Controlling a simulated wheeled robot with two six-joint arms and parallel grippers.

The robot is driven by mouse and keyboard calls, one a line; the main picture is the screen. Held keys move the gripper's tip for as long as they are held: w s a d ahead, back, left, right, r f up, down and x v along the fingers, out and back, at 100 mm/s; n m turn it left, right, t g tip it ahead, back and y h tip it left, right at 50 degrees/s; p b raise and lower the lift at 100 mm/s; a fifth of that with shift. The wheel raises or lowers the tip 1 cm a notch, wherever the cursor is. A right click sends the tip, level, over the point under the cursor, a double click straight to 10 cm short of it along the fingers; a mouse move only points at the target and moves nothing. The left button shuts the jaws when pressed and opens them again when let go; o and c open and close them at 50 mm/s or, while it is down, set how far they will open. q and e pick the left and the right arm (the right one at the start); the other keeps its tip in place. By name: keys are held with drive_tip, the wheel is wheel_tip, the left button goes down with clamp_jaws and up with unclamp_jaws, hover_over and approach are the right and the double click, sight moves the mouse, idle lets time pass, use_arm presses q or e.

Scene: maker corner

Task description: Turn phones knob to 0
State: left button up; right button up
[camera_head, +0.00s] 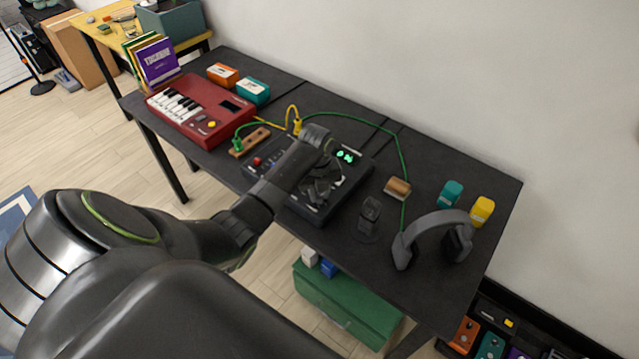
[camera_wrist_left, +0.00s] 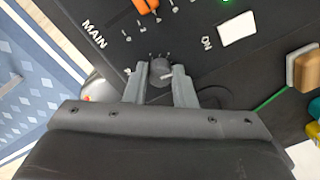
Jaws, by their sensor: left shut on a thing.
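The dark mixer box (camera_head: 353,178) stands on the black table, with a lit green display (camera_head: 346,156) on its top. In the left wrist view its panel (camera_wrist_left: 105,65) shows the words MAIN and ON. My left gripper (camera_head: 322,190) is over the front part of the box. In the left wrist view its two fingers (camera_wrist_left: 160,80) are on either side of a round dark grey knob (camera_wrist_left: 160,69), shut on it.
Headphones (camera_head: 437,222) and a small dark upright object (camera_head: 370,210) stand right of the mixer. A red keyboard (camera_head: 198,112) is to its left. A green cable (camera_head: 397,145) runs behind the mixer. Teal (camera_head: 451,194) and yellow (camera_head: 481,211) items stand near the right end.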

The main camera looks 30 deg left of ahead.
use_arm(q)
drive_tip(key=n+p, duration=0.3)
drive_tip(key=shift+r+n, duration=0.25)
drive_tip(key=shift+n, duration=0.15)
drive_tip(key=n+p, duration=0.3)
drive_tip(key=shift+n, duration=0.3)
drive_tip(key=n+p, duration=0.2)
drive_tip(key=n, duration=0.1)
drive_tip(key=shift+s+f+n, duration=0.1)
drive_tip(key=shift+n, duration=0.2)
drive_tip(key=n+p, duration=0.1)
drive_tip(key=n, duration=0.2)
drive_tip(key=shift+n+p, duration=0.3)
drive_tip(key=shift+p, duration=0.05)
drive_tip(key=n+p, duration=0.1)
drive_tip(key=n, duration=0.2)
drive_tip(key=shift+d+n+y, duration=0.1)
drive_tip(key=shift+n+y, duration=0.2)
drive_tip(key=n+p, duration=0.1)
drive_tip(key=n, duration=0.3)
drive_tip(key=shift+f+n, duration=0.1)
drive_tip(key=shift+n, duration=0.2)
drive_tip(key=n+p, duration=0.1)
drive_tip(key=n, duration=0.3)
drive_tip(key=shift+n, duration=0.3)
drive_tip(key=shift+d+n+g, duration=0.1)
drive_tip(key=shift+n+g, duration=0.2)
drive_tip(key=shift+n, duration=1.9)
